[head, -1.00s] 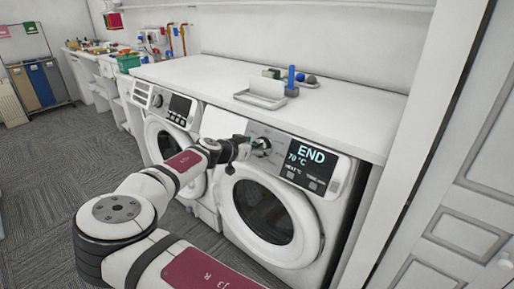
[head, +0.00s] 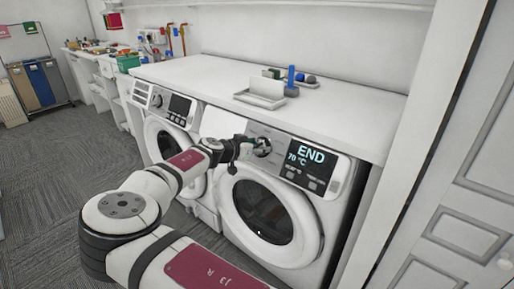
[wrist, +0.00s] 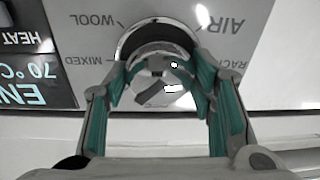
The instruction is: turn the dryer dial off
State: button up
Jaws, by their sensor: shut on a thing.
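The dryer (head: 275,215) is the right-hand white front-loader, with its round door closed. Its display (head: 308,159) reads END and 70 °C. The chrome dial (wrist: 158,42) sits left of the display in the head view, mostly behind my gripper (head: 256,149). In the wrist view, my gripper (wrist: 156,84) has its teal-padded fingers closed on both sides of the dial. The panel around the dial (wrist: 100,58) shows upside-down labels WOOL, MIXED and AIR, and one partly hidden, RACK. The dial's pointer setting cannot be told.
A second front-loader (head: 170,135) stands to the left. A white counter (head: 330,107) runs above both machines, carrying a tray (head: 262,98) and a blue cylinder (head: 291,76). A panelled door (head: 465,235) is at the right. Open carpet lies left of my arm.

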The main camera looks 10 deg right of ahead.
jog(key=n, duration=0.4)
jog(key=shift+n, duration=0.3)
jog(key=shift+w+a+n+y+p, duration=0.1)
jog(key=shift+n+y+p, duration=0.4)
jog(key=shift+n, duration=1.4)
jog(key=o, duration=1.2)
jog(key=v, duration=1.2)
jog(key=shift+f, duration=0.1)
